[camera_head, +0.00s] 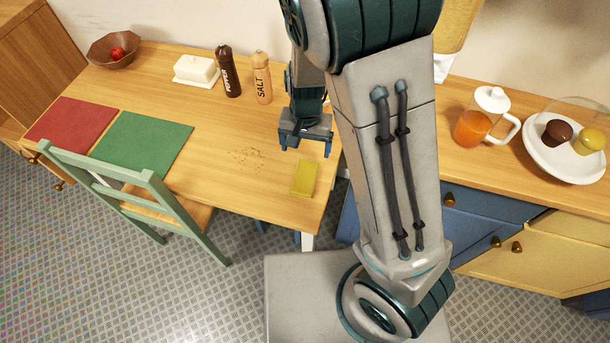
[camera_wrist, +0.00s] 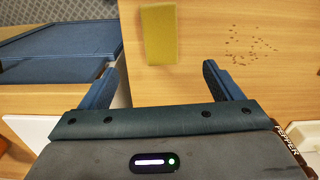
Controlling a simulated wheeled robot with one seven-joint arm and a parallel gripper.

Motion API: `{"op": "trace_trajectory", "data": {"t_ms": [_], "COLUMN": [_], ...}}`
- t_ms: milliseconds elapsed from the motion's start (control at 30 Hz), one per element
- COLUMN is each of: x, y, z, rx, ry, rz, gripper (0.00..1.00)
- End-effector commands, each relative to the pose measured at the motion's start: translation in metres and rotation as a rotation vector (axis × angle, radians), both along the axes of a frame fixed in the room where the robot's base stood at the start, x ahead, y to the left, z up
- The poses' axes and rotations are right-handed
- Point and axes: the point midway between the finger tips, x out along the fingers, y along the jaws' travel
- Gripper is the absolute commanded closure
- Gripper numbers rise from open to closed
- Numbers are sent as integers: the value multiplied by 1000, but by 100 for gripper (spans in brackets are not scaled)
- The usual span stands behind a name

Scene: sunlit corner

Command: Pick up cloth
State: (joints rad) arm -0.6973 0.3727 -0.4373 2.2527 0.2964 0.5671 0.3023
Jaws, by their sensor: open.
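The cloth (camera_head: 304,178) is a yellow-green rectangle lying flat on the wooden table (camera_head: 215,145) near its front right corner. In the wrist view the cloth (camera_wrist: 159,35) shows at the top, beyond my fingertips and between their lines. My gripper (camera_head: 305,146) is above the table, behind the cloth in the head view. In the wrist view my gripper (camera_wrist: 160,78) has its two blue fingers wide apart with nothing between them. The gripper and the cloth are apart.
Crumbs (camera_head: 248,158) lie left of the cloth. A pepper mill (camera_head: 228,72), a salt mill (camera_head: 262,78) and a butter dish (camera_head: 196,71) stand at the back. A green chair (camera_head: 150,185) is at the front left. A counter with a juice jug (camera_head: 474,127) is at the right.

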Motion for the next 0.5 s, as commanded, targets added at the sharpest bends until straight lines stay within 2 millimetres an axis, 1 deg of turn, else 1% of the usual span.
{"op": "trace_trajectory", "data": {"t_ms": [167,300,400,500], "x": [0,0,0,0], "y": [0,0,0,0], "z": [-28,-56,-72,-82], "rx": [-7,-6,-5,-4], "ry": [5,5,4,2], "rz": [-4,-3,-3,-3], "gripper": [15,15,15,15]}}
